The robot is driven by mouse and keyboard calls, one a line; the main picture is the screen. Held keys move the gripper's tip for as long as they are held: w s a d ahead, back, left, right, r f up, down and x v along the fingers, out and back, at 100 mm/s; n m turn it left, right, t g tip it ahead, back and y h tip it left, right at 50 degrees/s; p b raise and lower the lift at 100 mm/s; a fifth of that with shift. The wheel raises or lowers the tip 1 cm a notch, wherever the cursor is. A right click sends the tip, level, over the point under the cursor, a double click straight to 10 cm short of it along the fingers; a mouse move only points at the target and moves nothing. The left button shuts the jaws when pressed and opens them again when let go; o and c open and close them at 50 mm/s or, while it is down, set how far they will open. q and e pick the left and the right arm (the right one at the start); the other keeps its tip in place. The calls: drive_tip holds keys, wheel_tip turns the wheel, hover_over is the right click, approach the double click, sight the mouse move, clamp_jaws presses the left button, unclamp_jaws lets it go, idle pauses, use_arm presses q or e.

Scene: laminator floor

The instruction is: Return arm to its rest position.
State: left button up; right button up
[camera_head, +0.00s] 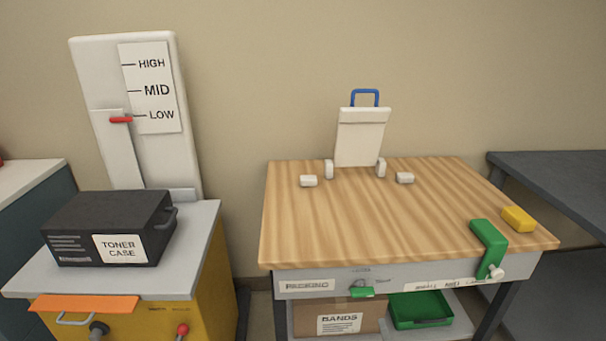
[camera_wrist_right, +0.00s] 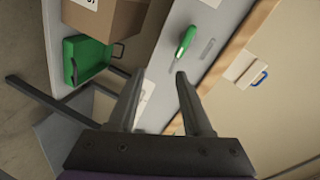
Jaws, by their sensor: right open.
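My right gripper (camera_wrist_right: 160,76) shows in the right wrist view, its two dark fingers apart with nothing between them. Its fingers point toward the grey front of the wooden workbench. A green handle or tag (camera_wrist_right: 186,41) on that front lies just beyond the fingertips. It also shows in the head view, where the green piece (camera_head: 362,292) hangs at the front of the workbench (camera_head: 400,225). I cannot make out either gripper clearly in the head view. My left gripper is in neither view.
A white board with a blue handle (camera_head: 361,135) stands on the bench. A green clamp (camera_head: 489,245) and yellow block (camera_head: 518,218) sit at its right. Below are a cardboard box (camera_head: 338,312) and green bin (camera_head: 420,310). A black toner case (camera_head: 90,215) sits on the left cabinet.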

drive_tip(key=s+a+f+n+g, duration=0.1)
drive_tip(key=s+n+g, duration=0.6)
drive_tip(key=s, duration=0.5)
drive_tip(key=s+a+f+n+g, duration=0.2)
drive_tip(key=s+n+g, duration=0.2)
drive_tip(key=s+n, duration=0.65)
use_arm(q)
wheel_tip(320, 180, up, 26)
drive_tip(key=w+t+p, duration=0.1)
drive_tip(key=p, duration=2.1)
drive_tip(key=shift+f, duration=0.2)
use_arm(e)
wheel_tip(320, 180, up, 25)
drive_tip(key=m+t, duration=0.1)
drive_tip(key=m, duration=0.1)
drive_tip(key=shift+s+d+m+y, duration=0.15)
drive_tip(key=shift+s+m+y, duration=0.15)
drive_tip(key=shift+m+y, duration=0.1)
drive_tip(key=shift+s+f, duration=0.1)
